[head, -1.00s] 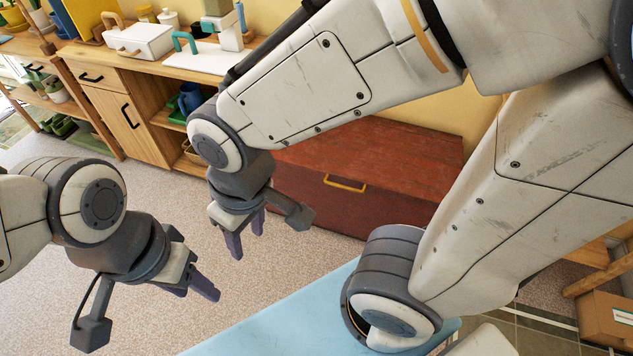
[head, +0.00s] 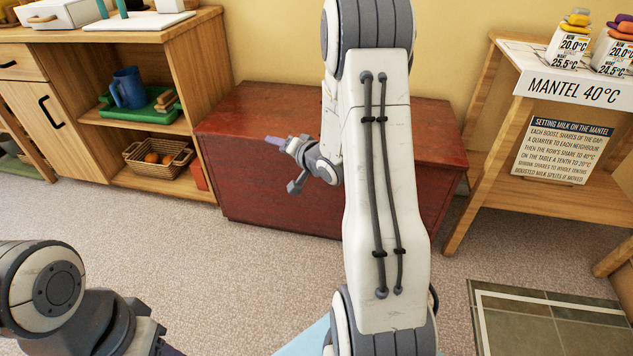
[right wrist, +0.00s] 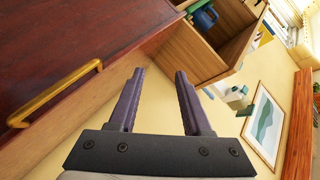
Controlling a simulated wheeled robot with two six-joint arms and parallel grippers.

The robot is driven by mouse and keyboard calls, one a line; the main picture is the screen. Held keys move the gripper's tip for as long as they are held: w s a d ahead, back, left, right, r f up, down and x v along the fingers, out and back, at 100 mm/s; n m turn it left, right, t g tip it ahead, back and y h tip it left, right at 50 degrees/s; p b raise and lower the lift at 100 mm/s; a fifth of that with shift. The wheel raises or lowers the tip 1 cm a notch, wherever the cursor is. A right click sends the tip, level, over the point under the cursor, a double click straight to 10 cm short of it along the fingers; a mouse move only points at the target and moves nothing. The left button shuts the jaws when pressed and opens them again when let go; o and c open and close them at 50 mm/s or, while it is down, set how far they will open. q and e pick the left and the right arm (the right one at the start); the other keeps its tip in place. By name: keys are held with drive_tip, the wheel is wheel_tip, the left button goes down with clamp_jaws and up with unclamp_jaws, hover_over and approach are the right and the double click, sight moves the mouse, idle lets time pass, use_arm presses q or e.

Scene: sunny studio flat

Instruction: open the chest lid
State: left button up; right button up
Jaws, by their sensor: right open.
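The reddish-brown wooden chest (head: 275,205) stands against the yellow wall with its lid (head: 245,112) down. My right arm crosses in front of it and hides part of its top and front. My right gripper (head: 270,141) is in front of the lid, its fingers pointing left. In the right wrist view the gripper (right wrist: 159,73) is open with nothing between its fingers. The brass handle (right wrist: 55,95) on the chest lies left of the fingers, apart from them; it is hidden in the head view. My left gripper (head: 165,347) is mostly cut off at the bottom left.
A wooden shelf unit (head: 190,95) stands close at the chest's left, holding a blue jug (head: 128,88) and a wicker basket (head: 155,160). A wooden mantel table (head: 510,110) stands at the right. The carpet (head: 260,265) before the chest is clear.

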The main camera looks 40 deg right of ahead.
drive_tip(key=s+d+f+m+t+h+b, duration=0.2)
drive_tip(key=s+d+f+m+t+b, duration=0.45)
drive_tip(key=d+f+b, duration=0.55)
drive_tip(key=shift+m+g, duration=0.25)
drive_tip(key=shift+g, duration=0.3)
drive_tip(key=w+b, duration=0.1)
drive_tip(key=w, duration=0.1)
drive_tip(key=w+d+b, duration=0.1)
drive_tip(key=w, duration=0.2)
drive_tip(key=w+b, duration=0.1)
drive_tip(key=w, duration=0.1)
drive_tip(key=shift+w+d+r, duration=0.15)
drive_tip(key=shift+w+r, duration=0.05)
drive_tip(key=shift+w, duration=0.05)
drive_tip(key=shift+w+r+b, duration=0.2)
drive_tip(key=shift+w+b, duration=0.15)
drive_tip(key=shift+w, duration=0.2)
use_arm(q)
wheel_tip(320, 180, down, 19)
drive_tip(key=shift+r, duration=0.2)
use_arm(e)
drive_tip(key=shift+d, duration=0.1)
clamp_jaws()
drive_tip(key=shift+d, duration=0.1)
